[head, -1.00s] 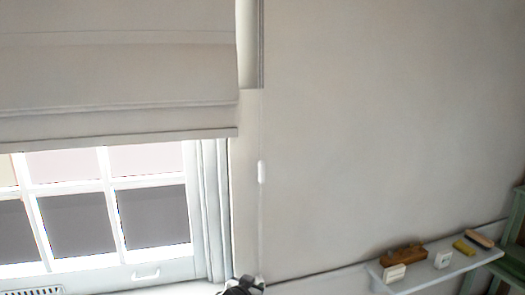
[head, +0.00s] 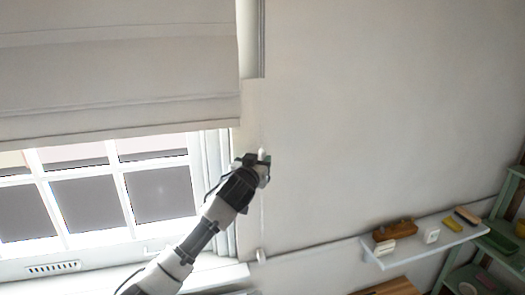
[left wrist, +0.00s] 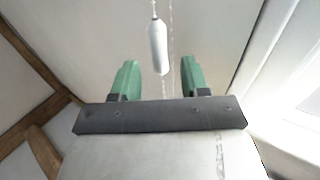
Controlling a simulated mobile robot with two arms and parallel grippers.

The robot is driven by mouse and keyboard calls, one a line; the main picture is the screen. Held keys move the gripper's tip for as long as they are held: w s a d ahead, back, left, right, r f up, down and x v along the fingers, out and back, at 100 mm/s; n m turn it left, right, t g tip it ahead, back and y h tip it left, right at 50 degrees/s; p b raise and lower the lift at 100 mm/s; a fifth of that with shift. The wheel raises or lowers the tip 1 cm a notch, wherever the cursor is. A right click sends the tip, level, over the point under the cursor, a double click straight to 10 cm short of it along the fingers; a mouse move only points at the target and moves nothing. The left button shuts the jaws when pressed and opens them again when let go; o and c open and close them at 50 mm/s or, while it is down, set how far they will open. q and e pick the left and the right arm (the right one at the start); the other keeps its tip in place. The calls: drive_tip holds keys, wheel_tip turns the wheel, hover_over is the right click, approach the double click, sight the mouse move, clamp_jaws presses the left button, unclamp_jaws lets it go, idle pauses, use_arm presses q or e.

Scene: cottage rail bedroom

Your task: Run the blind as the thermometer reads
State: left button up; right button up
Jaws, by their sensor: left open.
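The pale fabric blind (head: 120,75) hangs partly lowered over the window at the upper left of the head view. Its thin cord runs down the wall beside the window and carries a white pull (head: 261,153). My left gripper (head: 264,165) is at the pull in the head view. In the left wrist view, the white pull (left wrist: 158,46) hangs on a beaded cord (left wrist: 171,60) between and beyond the open green fingertips (left wrist: 160,80), with gaps on both sides. I cannot clearly identify a thermometer. My right gripper is out of view.
A wall shelf (head: 401,259) at the right holds a wooden block (head: 396,229), a small white item (head: 431,236) and other small things. Green shelving (head: 500,235) stands at the right edge. A white fitting (head: 260,255) sits low on the cord. The wall between is clear.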

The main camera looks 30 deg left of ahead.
sight(261, 158)
use_arm(q)
drive_tip(key=shift+p+x, duration=0.65)
drive_tip(key=shift+x, duration=1.4)
drive_tip(key=shift+c, duration=0.3)
clamp_jaws()
drive_tip(key=shift+f, duration=0.1)
